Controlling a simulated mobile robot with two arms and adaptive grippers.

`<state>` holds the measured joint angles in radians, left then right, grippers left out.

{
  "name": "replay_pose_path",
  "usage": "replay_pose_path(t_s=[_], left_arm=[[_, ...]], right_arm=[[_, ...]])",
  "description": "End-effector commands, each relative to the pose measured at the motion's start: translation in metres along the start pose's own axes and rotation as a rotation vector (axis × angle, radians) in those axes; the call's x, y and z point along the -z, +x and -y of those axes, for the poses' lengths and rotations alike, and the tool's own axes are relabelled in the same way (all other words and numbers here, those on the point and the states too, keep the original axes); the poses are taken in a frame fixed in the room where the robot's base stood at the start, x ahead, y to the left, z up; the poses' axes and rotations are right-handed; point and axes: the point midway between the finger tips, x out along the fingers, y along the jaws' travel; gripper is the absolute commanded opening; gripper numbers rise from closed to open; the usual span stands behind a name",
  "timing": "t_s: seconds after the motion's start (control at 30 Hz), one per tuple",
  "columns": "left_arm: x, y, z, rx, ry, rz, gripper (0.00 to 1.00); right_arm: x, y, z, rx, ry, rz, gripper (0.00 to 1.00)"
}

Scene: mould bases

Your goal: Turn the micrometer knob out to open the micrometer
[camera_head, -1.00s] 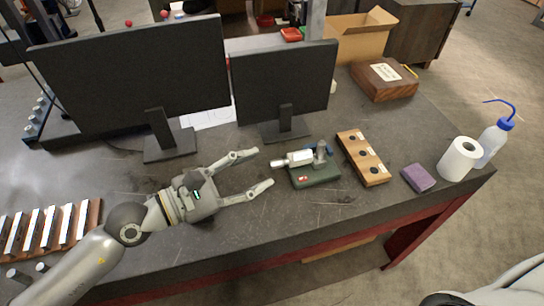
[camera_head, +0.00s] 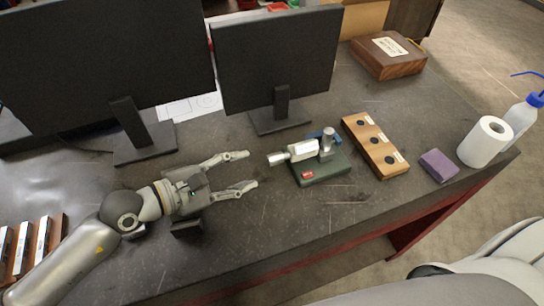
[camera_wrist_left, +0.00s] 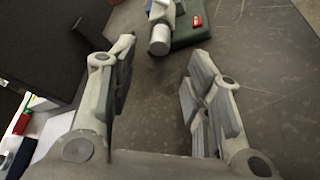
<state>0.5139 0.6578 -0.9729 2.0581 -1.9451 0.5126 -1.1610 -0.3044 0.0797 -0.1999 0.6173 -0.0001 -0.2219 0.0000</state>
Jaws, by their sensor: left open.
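The micrometer (camera_head: 303,150) is a silver and white instrument on a dark green base (camera_head: 322,168) on the dark bench. Its knob (camera_head: 278,158) is a silver cylinder pointing left, towards my left gripper. My left gripper (camera_head: 252,169) is open and empty, its fingers pointing right, a short gap to the left of the knob. In the left wrist view the knob (camera_wrist_left: 159,40) shows ahead of the open fingers (camera_wrist_left: 155,68), beyond their tips and touching neither. My right gripper is not in view; a pale arm part shows at the lower right.
Two monitors stand behind, the nearer one (camera_head: 276,60) on a stand close to the micrometer. A wooden block with dark round inserts (camera_head: 374,145), a purple sponge (camera_head: 438,165), a paper roll (camera_head: 484,142) and a wash bottle (camera_head: 523,117) stand to the right. Bench in front is clear.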

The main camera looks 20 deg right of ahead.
Motion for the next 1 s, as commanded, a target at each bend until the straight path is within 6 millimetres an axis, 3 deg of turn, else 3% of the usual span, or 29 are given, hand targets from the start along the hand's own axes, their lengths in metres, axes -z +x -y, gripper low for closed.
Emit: replay_pose_path(t_s=[0.5,0.7,1.0], left_arm=[[-0.002,0.08,-0.002,0.0,-0.001,0.002,0.45],[-0.001,0.093,0.0,0.0,-0.001,0.001,0.45],[-0.001,0.095,0.0,0.0,0.0,0.001,0.45]], right_arm=[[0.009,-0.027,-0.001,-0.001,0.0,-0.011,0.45],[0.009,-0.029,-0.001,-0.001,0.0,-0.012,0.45],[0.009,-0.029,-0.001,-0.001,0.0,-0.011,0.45]])
